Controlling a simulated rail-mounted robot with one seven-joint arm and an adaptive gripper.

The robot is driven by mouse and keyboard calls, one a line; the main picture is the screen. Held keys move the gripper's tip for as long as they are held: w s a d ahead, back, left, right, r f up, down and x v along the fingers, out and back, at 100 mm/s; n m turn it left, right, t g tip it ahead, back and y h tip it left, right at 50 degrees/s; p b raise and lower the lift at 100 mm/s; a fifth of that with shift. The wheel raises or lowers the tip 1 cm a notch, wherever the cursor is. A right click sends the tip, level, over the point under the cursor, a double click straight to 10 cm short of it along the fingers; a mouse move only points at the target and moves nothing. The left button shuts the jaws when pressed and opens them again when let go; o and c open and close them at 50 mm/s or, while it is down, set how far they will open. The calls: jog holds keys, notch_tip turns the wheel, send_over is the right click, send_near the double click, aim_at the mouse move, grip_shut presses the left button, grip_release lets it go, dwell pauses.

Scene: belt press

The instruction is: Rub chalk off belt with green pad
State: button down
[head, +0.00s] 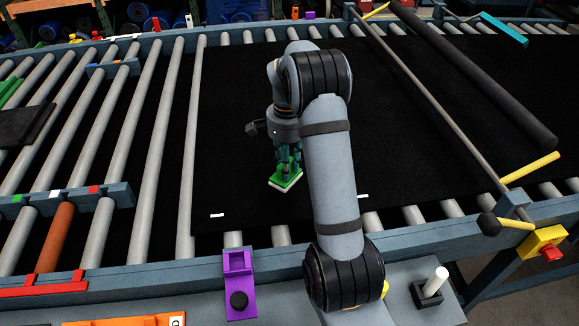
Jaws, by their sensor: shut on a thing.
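My gripper (286,158) is shut on the green pad (285,181), a small block with a green top and a pale lower edge. The pad is low over the black belt (236,110), or on it; I cannot tell whether it touches. Two short white marks show on the belt, one at the near left (217,215) and one just right of my arm (363,196). I cannot tell whether these are chalk. My arm hides part of the belt behind it.
Grey rollers (160,130) lie bare left of the belt. A dark bar (480,75) and a thin rod cross the belt at right, with yellow handles. A purple bracket (239,285), a white stick in a black holder (434,283) and a red button (551,253) are along the near side.

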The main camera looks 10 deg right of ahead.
jog(key=shift+w+p, duration=0.55)
jog(key=shift+w, duration=0.2)
jog(key=shift+w+d+r+p, duration=0.1)
jog(key=shift+w+r+p, duration=0.1)
jog(key=shift+w+p, duration=0.5)
jog(key=shift+w+f+p, duration=0.2)
jog(key=shift+w+p, duration=0.1)
jog(key=shift+w+d+r+p, duration=0.1)
jog(key=shift+w+r+p, duration=0.05)
jog(key=shift+w+p, duration=0.55)
jog(key=shift+s+f+b, duration=0.1)
jog(key=shift+f+b, duration=0.45)
jog(key=shift+f, duration=0.05)
jog(key=s+b, duration=0.2)
jog(key=s, duration=0.1)
jog(key=shift+r+b, duration=0.15)
jog(key=shift+b, duration=0.25)
jog(key=shift+s+a+b, duration=0.25)
jog(key=shift+s+b, duration=1.2)
jog(key=shift+s, duration=0.55)
jog(key=shift+s+a+b, duration=0.2)
jog(key=shift+s+b, duration=1.2)
jog(key=shift+s, duration=0.55)
jog(key=shift+s+r, duration=0.25)
notch_tip(320, 180, up, 8)
jog(key=p, duration=0.6)
